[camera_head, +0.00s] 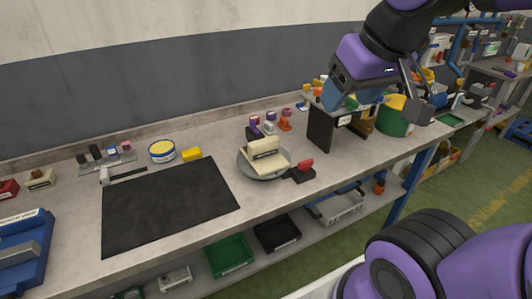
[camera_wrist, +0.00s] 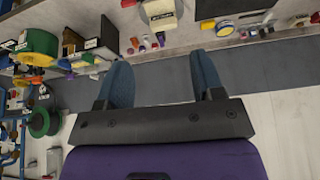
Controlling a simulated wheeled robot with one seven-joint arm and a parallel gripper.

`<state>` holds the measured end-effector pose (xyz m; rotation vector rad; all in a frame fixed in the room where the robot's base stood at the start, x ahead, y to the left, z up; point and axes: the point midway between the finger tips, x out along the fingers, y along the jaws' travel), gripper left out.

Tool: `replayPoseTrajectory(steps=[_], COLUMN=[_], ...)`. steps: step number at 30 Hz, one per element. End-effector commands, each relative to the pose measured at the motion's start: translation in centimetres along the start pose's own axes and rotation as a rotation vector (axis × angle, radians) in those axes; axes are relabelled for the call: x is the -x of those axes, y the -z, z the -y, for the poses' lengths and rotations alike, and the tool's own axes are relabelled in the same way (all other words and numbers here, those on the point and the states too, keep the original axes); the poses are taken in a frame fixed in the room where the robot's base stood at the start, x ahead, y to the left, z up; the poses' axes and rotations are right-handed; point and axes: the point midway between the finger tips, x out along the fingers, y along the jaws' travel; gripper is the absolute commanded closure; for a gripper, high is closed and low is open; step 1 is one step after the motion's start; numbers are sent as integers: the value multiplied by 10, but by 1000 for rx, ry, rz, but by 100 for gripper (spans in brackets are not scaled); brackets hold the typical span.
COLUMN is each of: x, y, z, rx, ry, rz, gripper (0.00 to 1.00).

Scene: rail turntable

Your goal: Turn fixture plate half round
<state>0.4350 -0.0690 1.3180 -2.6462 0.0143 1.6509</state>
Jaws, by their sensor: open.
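The fixture plate (camera_head: 247,169) is a round grey disc on the workbench, right of the black mat. A cream block-shaped fixture (camera_head: 265,158) sits on it, with a raised part at the back. A small dark device with a red top (camera_head: 304,166) stands at the plate's right edge; I cannot tell whether they touch. My gripper (camera_head: 358,94) is up and to the right of the plate, above the bench, with blue fingers apart and nothing between them. In the wrist view, the open fingers (camera_wrist: 163,80) show below the cream fixture (camera_wrist: 160,12), which is cut off at the top edge.
A dark stand (camera_head: 322,130) and a green-and-yellow drum (camera_head: 393,118) stand right of the plate. Small coloured parts (camera_head: 270,126) lie behind it. The black mat (camera_head: 170,205) is clear.

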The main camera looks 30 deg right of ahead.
Motion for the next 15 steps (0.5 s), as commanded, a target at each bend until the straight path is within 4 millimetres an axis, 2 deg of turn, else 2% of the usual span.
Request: replayPoseTrajectory(steps=[8, 15], x=[-26, -66], y=[54, 107], z=[0, -2], rx=[-226, -472], ry=[5, -15], rz=[78, 152], gripper=[38, 38])
